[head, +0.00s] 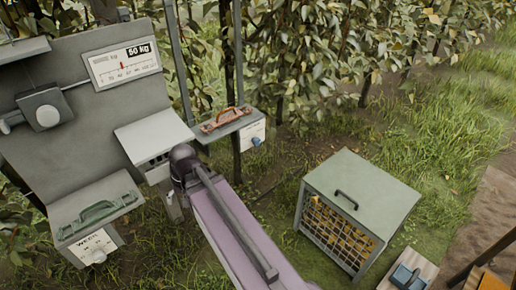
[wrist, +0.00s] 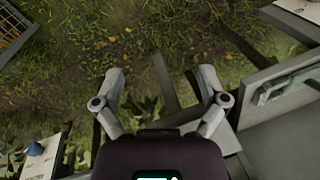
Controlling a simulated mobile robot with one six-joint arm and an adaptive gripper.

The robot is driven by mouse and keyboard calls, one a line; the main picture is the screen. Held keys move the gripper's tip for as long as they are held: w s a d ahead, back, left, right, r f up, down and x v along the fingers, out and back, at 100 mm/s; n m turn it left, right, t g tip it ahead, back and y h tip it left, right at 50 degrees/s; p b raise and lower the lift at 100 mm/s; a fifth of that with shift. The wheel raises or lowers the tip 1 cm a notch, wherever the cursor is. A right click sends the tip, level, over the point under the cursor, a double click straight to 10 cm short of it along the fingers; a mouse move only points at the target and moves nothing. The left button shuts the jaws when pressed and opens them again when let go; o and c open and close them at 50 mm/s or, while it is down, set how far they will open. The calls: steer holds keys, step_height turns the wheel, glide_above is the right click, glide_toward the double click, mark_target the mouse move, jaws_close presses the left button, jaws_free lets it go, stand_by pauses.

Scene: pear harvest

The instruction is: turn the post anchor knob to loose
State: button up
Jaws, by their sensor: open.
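A blue knob (head: 256,141) sits on the white front panel of a small grey box with an orange handle. It also shows in the wrist view (wrist: 35,149), at the lower left. A pale knob (head: 98,256) sits on the labelled front of another grey box with a green handle. The labels are too small to tell which is the post anchor knob, and neither knob's setting is readable. My gripper (wrist: 163,88) is open and empty, pointing down over grass, with the blue knob off to its left. In the head view it is hidden by my arm.
A weighing panel (head: 125,65) with a 50 kg scale stands at the upper left. A grey shelf (head: 153,136) juts out near my arm. A green crate (head: 362,190) with a mesh front stands on the grass at right. Leafy trees line the back; open grass lies between.

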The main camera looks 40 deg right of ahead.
steer(key=w+d+f+m+t+y+b, duration=0.35)
steer(key=w+d+f+m+b, duration=0.2)
steer(key=d+m+b, duration=0.3)
steer(key=m+t+h+b, duration=0.4)
steer(key=m+t+b, duration=1)
steer(key=m+b, duration=0.75)
glide_toward(259, 143)
steer(key=s+m+p, duration=0.2)
steer(key=s+p, duration=0.1)
steer(key=shift+s+r+g, duration=0.2)
steer(key=shift+r+g, duration=0.05)
steer(key=shift+r, duration=0.05)
steer(key=shift+w, duration=0.1)
steer(key=w, duration=0.9)
steer(key=w+a, duration=0.1)
steer(key=w, duration=0.3)
steer(key=shift+w, duration=0.35)
steer(key=c, duration=1.1)
